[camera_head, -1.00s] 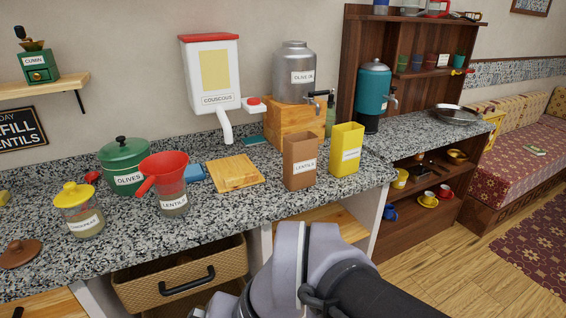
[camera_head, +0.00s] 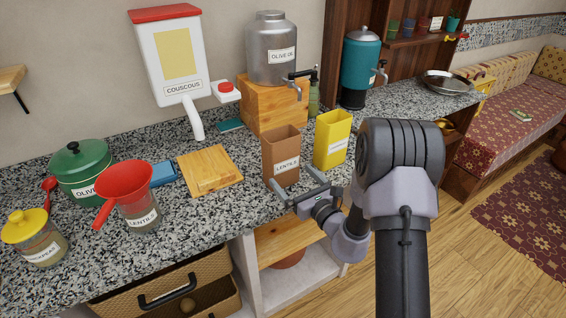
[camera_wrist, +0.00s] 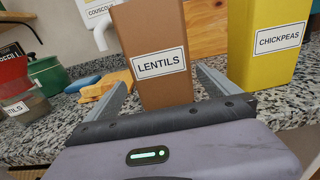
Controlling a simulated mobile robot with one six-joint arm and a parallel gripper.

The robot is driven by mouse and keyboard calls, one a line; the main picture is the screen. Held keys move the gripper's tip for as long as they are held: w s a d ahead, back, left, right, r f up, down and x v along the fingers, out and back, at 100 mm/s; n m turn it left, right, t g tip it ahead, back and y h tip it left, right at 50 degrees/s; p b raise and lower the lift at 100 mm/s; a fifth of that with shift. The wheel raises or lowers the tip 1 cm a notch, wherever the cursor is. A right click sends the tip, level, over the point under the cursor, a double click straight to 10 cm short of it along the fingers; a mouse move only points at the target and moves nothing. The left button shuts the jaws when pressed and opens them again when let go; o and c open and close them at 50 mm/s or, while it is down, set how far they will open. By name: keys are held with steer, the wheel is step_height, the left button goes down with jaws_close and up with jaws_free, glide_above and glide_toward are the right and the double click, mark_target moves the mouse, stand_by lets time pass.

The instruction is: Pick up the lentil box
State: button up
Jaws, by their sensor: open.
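The lentil box (camera_head: 281,150) is a tall brown, open-topped box with a white LENTILS label. It stands upright on the speckled counter, in front of the wooden block. In the wrist view the lentil box (camera_wrist: 153,55) stands straight ahead, between the two fingers. My gripper (camera_head: 298,185) is open at the box's lower front, low over the counter. In the wrist view my gripper (camera_wrist: 166,90) has one finger on each side of the box's lower part, with a visible gap on the left. Whether the right finger touches the box is unclear.
The yellow chickpeas box (camera_head: 332,139) stands close on the right. A wooden board (camera_head: 209,170) lies to the left, beyond it a lentil jar with a red funnel (camera_head: 124,184). The steel olive oil dispenser (camera_head: 271,50) sits on a wooden block (camera_head: 262,108) behind.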

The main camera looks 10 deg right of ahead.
mark_target(281, 162)
steer(key=x, duration=0.2)
steer(key=b+x, duration=0.1)
steer(key=x, duration=0.5)
steer(key=shift+r+b, duration=0.35)
steer(key=shift+b, duration=0.05)
steer(key=shift+d, duration=0.1)
steer(key=c, duration=1.7)
